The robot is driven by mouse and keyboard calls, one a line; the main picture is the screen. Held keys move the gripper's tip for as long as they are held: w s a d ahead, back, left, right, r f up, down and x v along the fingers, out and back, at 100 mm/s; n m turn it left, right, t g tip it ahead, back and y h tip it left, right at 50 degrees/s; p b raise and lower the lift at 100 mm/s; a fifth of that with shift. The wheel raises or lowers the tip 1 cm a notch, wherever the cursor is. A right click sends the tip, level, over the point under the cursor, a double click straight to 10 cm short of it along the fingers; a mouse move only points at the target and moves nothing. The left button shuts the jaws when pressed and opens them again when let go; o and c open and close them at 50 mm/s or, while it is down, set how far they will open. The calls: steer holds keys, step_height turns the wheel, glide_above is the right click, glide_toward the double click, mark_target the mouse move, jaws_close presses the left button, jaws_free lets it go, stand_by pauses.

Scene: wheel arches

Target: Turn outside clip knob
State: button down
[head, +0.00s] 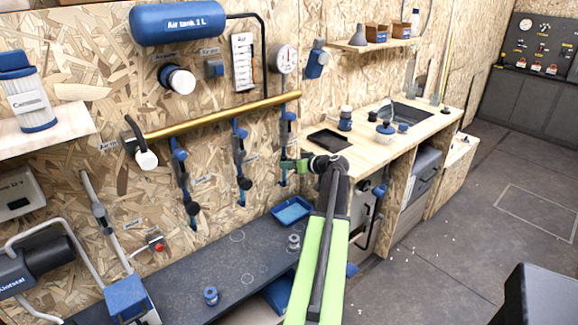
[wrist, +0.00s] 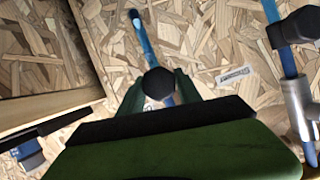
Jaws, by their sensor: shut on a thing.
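Several blue hanging pieces with dark knobs hang under the brass pipe (head: 215,116) on the chipboard wall. My gripper (head: 287,164) is at the rightmost hanging piece (head: 288,118), just left of the wooden counter. In the wrist view, a round black knob (wrist: 159,83) sits between the green fingers of my gripper (wrist: 159,90), which are shut on it. A blue bar (wrist: 142,36) runs up behind the knob. In the head view, this knob is hidden by my gripper. The middle piece (head: 240,150) and left piece (head: 180,165) hang apart from it.
The counter (head: 425,130) with a black tray (head: 328,140) stands close on the right. A dark bench (head: 190,275) with a blue tray (head: 292,211) lies below. A second blue piece with a black knob (wrist: 295,27) shows right in the wrist view. Floor at right is mostly clear.

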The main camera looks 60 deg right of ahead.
steer(key=shift+w+m+t+y, duration=0.25)
steer(key=shift+m+y, duration=0.25)
steer(key=shift+m, duration=0.4)
steer(key=shift+b, duration=0.3)
steer(key=c, duration=0.8)
jaws_free()
steer(key=shift+s, duration=0.1)
steer(key=p+v, duration=0.6)
steer(key=v, duration=1.1)
steer(key=shift+s, duration=0.25)
steer(key=shift+d, duration=0.1)
